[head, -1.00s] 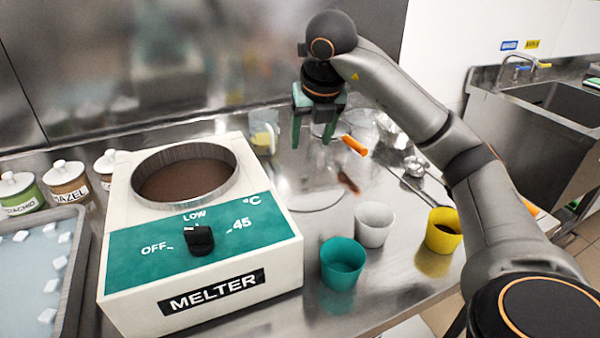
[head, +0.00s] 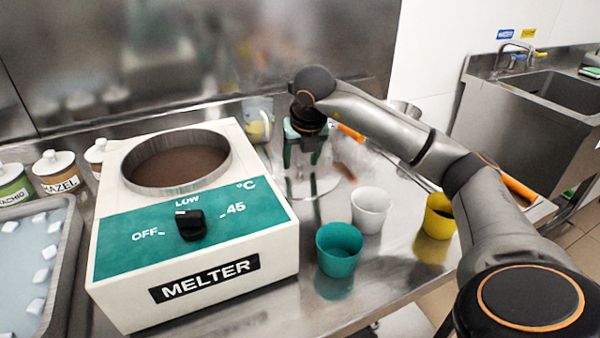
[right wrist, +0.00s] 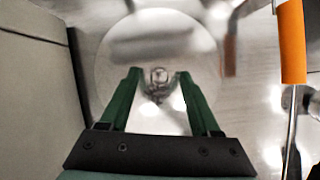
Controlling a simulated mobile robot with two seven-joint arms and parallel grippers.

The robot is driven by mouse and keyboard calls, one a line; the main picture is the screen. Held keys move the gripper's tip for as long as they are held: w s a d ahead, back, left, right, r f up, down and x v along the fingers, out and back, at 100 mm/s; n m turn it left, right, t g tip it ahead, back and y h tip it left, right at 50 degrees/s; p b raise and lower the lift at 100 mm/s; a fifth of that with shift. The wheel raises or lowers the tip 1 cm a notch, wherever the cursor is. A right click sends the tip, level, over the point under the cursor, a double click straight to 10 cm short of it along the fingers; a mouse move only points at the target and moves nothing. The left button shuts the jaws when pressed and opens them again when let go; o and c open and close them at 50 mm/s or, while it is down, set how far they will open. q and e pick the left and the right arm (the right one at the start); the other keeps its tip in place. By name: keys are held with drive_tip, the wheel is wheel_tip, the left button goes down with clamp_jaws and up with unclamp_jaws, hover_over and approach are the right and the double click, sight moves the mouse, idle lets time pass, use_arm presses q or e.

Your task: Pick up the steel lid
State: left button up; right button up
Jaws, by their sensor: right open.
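The steel lid (head: 322,186) is a shiny round disc lying flat on the steel counter, right of the melter (head: 190,262). In the right wrist view the lid (right wrist: 158,32) shows nearly whole, with a small knob (right wrist: 158,78) at its centre. My right gripper (head: 301,163) points down over the lid with green fingers. In the right wrist view its fingertips (right wrist: 158,77) are apart, one on each side of the knob. I cannot tell whether they touch it. My left gripper is not in view.
A tool with an orange handle (right wrist: 291,45) lies right of the lid. A teal cup (head: 339,249), a white cup (head: 370,208) and a yellow cup (head: 437,217) stand in front and to the right. A clear jug (head: 258,120) stands behind. The melter's wall is close on the left.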

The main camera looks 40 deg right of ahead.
clamp_jaws()
idle(0.6)
